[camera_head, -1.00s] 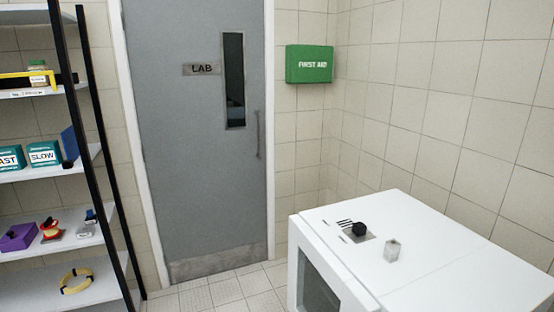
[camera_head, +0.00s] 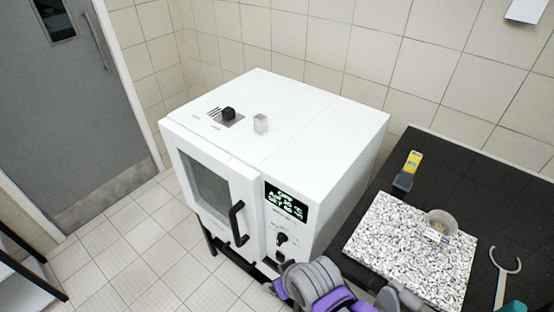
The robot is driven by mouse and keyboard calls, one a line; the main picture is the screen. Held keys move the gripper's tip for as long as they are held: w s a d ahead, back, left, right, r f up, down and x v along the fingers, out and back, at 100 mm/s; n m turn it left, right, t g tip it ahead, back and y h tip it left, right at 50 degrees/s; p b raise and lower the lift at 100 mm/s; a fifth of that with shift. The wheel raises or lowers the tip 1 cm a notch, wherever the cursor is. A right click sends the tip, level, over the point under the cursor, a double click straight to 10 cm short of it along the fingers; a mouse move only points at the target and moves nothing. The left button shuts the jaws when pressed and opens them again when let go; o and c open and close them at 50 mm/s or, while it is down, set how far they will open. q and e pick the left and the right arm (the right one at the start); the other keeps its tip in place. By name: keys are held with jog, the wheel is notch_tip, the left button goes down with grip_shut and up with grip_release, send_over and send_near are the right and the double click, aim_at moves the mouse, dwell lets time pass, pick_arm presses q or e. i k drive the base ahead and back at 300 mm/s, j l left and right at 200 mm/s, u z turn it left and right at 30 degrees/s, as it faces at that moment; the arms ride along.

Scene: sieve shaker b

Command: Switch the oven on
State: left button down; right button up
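The white oven (camera_head: 290,130) stands in the middle of the head view, its door shut. Its window and black bar handle (camera_head: 237,223) face the lower left. A dark display with pale green text (camera_head: 286,201) is lit on the front panel, right of the handle. A dark knob or switch (camera_head: 281,239) is below the display. A grey and purple arm part of mine, seemingly of my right arm, is at the bottom, just below the panel. My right gripper (camera_head: 273,267) seems to be at its dark end; its fingers are unclear. My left gripper is not visible.
The black bench (camera_head: 455,180) at right holds a speckled slab (camera_head: 385,248), a small cup (camera_head: 441,222) and a yellow-labelled item (camera_head: 413,162). Tiled floor (camera_head: 120,260) is clear at left.

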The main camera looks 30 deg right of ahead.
aim_at(279, 257)
jog(key=z, duration=1.1)
